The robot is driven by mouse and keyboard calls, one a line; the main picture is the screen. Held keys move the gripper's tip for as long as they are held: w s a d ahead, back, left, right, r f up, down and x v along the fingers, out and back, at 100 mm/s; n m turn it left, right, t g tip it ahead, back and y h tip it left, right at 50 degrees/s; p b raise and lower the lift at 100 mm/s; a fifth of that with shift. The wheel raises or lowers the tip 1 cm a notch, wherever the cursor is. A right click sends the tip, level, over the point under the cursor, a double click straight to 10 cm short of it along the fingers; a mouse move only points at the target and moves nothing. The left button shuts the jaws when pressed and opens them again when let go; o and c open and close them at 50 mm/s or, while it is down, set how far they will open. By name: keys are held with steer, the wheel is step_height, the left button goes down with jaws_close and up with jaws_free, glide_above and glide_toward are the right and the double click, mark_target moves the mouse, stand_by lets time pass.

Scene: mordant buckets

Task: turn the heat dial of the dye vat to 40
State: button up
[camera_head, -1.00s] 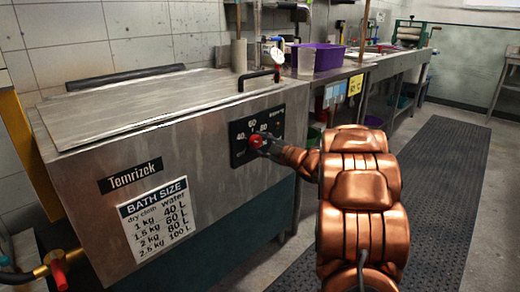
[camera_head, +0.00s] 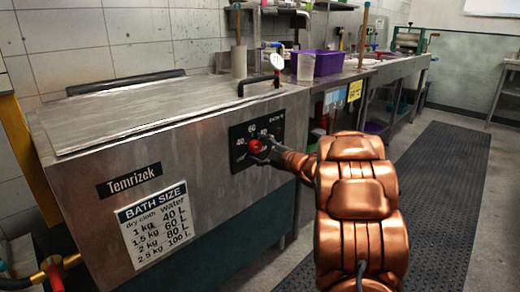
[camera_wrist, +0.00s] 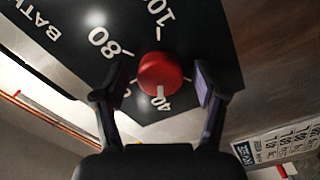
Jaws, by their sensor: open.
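The heat dial (camera_head: 256,146) is a red knob on the black control panel (camera_head: 237,131) at the right of the dye vat's steel front (camera_head: 85,205). In the wrist view the red dial (camera_wrist: 160,70) sits between the spread fingers of my gripper (camera_wrist: 160,86), with a visible gap on each side. Its white pointer mark points down in that picture at the 40 label (camera_wrist: 164,103). The 80 and 100 labels show clear; the label between 80 and 40 is mostly hidden by the left finger. In the head view my gripper (camera_head: 264,154) partly covers the panel.
A purple tub (camera_head: 327,62) and clear jug sit on the bench behind. A red-handled valve (camera_head: 54,276) is at lower left. Black floor matting right of my arm is clear.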

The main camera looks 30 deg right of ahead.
steer(key=v, duration=1.2)
stand_by(0.6)
step_height(320, 180, up, 9)
steer(key=w+d+m+g+h+p, duration=0.1)
steer(key=w+m+g+h+p, duration=0.2)
steer(key=h+p, duration=0.4)
steer(key=s+a+r+m+g+h+p, duration=0.25)
steer(key=s+r+m+p, duration=0.35)
steer(key=p, duration=0.4)
steer(key=s+a+r+m+g+y+p, duration=0.2)
steer(key=s+a+r+g+p, duration=0.2)
steer(key=s+a, duration=1)
steer(key=s+a+r+m+g+y+p, duration=0.3)
steer(key=s+a+g+p, duration=0.7)
steer(key=s+a+p, duration=0.4)
steer(key=s+a+r, duration=0.1)
steer(key=s, duration=0.4)
steer(key=shift+a+r+m, duration=0.3)
steer(key=shift+r, duration=0.1)
